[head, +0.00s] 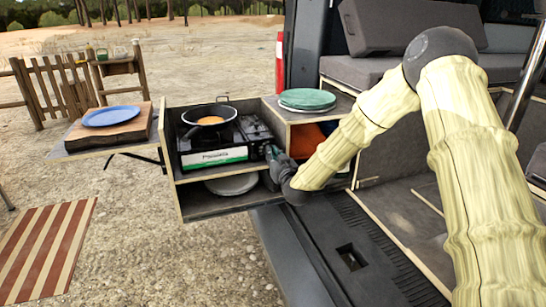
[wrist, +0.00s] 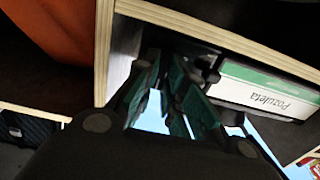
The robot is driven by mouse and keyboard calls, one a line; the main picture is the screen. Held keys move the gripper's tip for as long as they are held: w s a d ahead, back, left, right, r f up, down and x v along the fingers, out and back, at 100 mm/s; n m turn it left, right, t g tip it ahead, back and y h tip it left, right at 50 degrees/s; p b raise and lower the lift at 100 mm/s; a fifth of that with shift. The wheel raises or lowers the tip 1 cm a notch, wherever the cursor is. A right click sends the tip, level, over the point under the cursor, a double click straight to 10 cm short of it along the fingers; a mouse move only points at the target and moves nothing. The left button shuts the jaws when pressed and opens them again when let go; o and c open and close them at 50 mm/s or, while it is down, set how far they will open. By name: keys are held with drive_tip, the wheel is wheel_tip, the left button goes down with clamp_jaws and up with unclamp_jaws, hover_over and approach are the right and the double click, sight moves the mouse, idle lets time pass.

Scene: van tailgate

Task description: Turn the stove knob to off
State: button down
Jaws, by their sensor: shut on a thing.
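The camping stove (head: 215,157), dark with a white and green label, sits in the upper bay of the pull-out wooden kitchen box. A black pan (head: 210,122) with an egg in it stands on the stove. My gripper (head: 270,152) is at the right end of the stove's front. In the wrist view its green-padded fingers (wrist: 173,82) are close together beside the stove's label (wrist: 268,92), which appears upside down. The gripper is shut on the stove knob. The knob is hidden by the fingers, so its angle cannot be told.
Green plates (head: 307,99) rest on the box top to the right. An orange thing (head: 304,141) is in the bay below them. A pale plate (head: 232,184) lies on the lower shelf. A blue plate (head: 111,116) sits on a wooden board at the left. The wooden divider (wrist: 107,55) stands close to my fingers.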

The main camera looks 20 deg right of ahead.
idle(0.4)
drive_tip(key=c, duration=1.5)
unclamp_jaws()
drive_tip(key=shift+d, duration=0.1)
drive_tip(key=s, duration=1.2)
drive_tip(key=shift+d, duration=0.25)
